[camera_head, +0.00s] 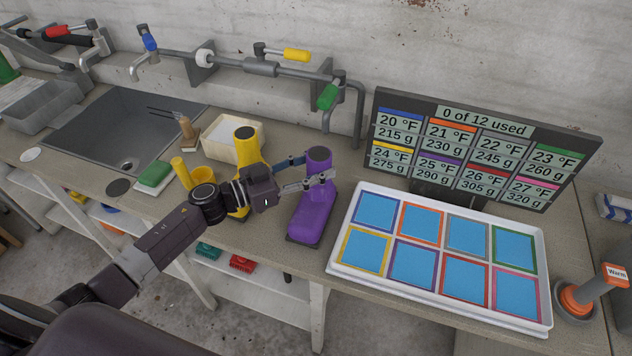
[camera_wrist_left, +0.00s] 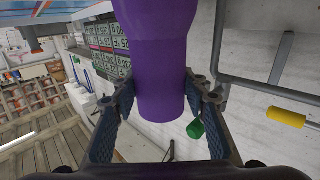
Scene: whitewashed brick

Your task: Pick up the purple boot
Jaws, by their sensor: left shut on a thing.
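The purple boot (camera_head: 312,215) is upright near the front edge of the counter, left of the white tray. Its dark sole shows at the bottom; I cannot tell whether it touches the counter. My left gripper (camera_head: 310,182) reaches in from the left and is shut around the boot's upper shaft. In the left wrist view, the purple shaft of the boot (camera_wrist_left: 161,40) fills the space between the two fingers of the gripper (camera_wrist_left: 162,100). My right gripper is not in view.
A yellow boot (camera_head: 246,146) stands close behind my left gripper. The white tray (camera_head: 338,264) with coloured-edged blue squares lies to the right. A display board (camera_head: 472,150) stands behind it. A sink (camera_head: 110,130) is at the left. Pipes (camera_head: 350,120) run along the wall.

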